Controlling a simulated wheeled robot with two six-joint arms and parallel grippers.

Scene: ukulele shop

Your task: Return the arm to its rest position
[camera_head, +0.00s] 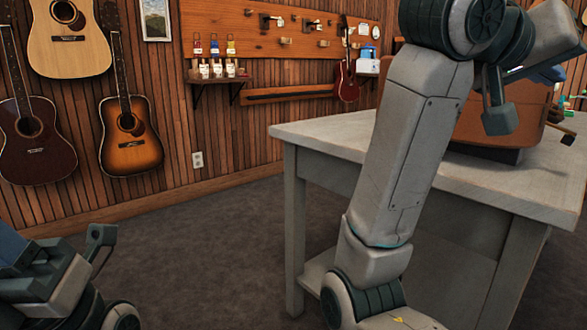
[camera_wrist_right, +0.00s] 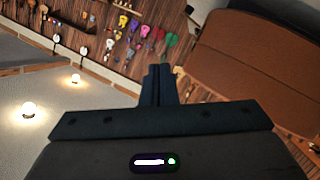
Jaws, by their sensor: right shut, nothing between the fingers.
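My right arm rises in front of the grey table (camera_head: 330,135) in the head view and bends over at the top right. My right gripper (camera_head: 498,103) hangs above the tabletop, near the brown leather-like case (camera_head: 525,130). In the right wrist view its two dark fingers (camera_wrist_right: 159,84) lie together, shut, with nothing between them. My left gripper (camera_head: 100,242) is partly in view at the lower left of the head view, over the floor. Only a dark finger part shows, so its opening cannot be told.
Guitars, such as the sunburst one (camera_head: 130,140), hang on the wood-panelled wall at left. A small shelf (camera_head: 218,79) holds bottles. A red instrument (camera_head: 347,75) hangs by the pegboard. The carpet (camera_head: 220,255) between my arms is clear. Colourful instruments (camera_wrist_right: 140,30) show in the wrist view.

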